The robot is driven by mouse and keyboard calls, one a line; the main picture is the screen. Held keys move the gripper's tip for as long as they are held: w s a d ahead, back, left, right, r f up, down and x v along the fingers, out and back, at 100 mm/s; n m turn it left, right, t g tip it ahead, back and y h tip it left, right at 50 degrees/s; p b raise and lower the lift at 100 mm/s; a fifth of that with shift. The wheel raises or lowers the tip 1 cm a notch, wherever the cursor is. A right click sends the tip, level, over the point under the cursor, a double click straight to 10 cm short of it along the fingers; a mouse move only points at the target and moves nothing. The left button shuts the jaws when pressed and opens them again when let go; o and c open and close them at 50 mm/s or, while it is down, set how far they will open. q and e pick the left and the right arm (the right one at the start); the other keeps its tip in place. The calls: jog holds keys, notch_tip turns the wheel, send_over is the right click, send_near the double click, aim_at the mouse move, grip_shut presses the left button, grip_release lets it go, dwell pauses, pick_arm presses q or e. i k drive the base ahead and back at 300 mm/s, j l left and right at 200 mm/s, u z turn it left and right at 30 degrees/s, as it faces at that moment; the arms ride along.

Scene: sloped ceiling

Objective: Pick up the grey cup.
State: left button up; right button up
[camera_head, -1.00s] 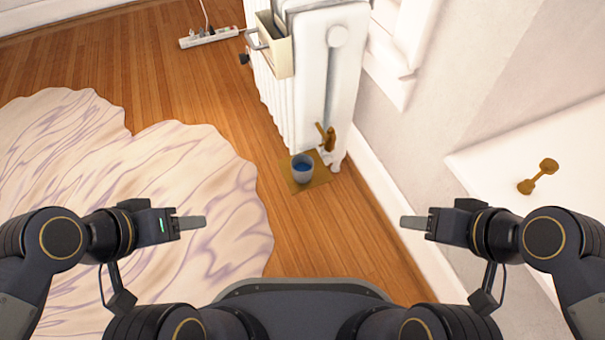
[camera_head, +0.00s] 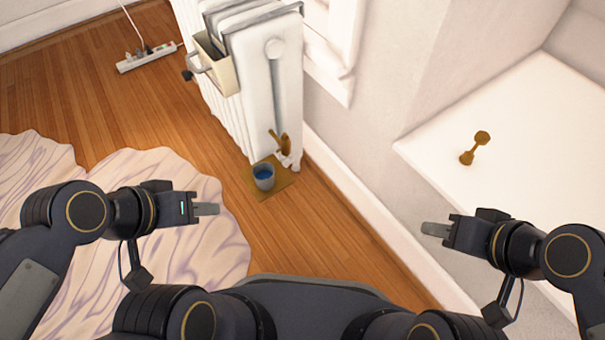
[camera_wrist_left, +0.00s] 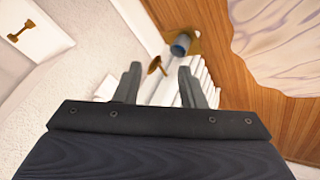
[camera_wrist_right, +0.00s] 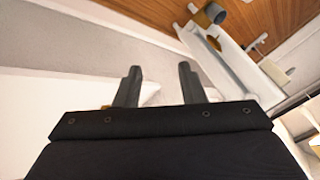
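The grey cup (camera_head: 264,177) stands upright on a small tan mat (camera_head: 277,190) on the wooden floor, at the foot of the white radiator. Its inside looks blue. It also shows in the left wrist view (camera_wrist_left: 181,44) and the right wrist view (camera_wrist_right: 215,13). My left gripper (camera_head: 206,209) is in the air, lower left of the cup in the head view; its fingers stand apart with nothing between them in the left wrist view (camera_wrist_left: 160,84). My right gripper (camera_head: 435,229) is to the right, near the white ledge, also open and empty (camera_wrist_right: 160,86). Neither gripper touches the cup.
The radiator (camera_head: 275,90) with a brass valve (camera_head: 281,143) stands right behind the cup. A cream container (camera_head: 215,62) hangs on it. A wavy rug (camera_head: 130,190) lies left. A white ledge (camera_head: 520,150) with a brass dumbbell-shaped object (camera_head: 474,148) is right. A power strip (camera_head: 147,56) lies farther back.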

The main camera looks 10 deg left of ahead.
aim_at(263, 173)
jog(key=k+j+z, duration=0.1)
jog(key=j+z, duration=0.4)
jog(key=k+j+z, duration=0.15)
jog(key=j+z, duration=0.15)
jog(key=z, duration=0.2)
jog(key=k+j+z, duration=0.2)
jog(key=z, duration=0.3)
jog(key=k+j, duration=0.2)
jog(key=j, duration=0.1)
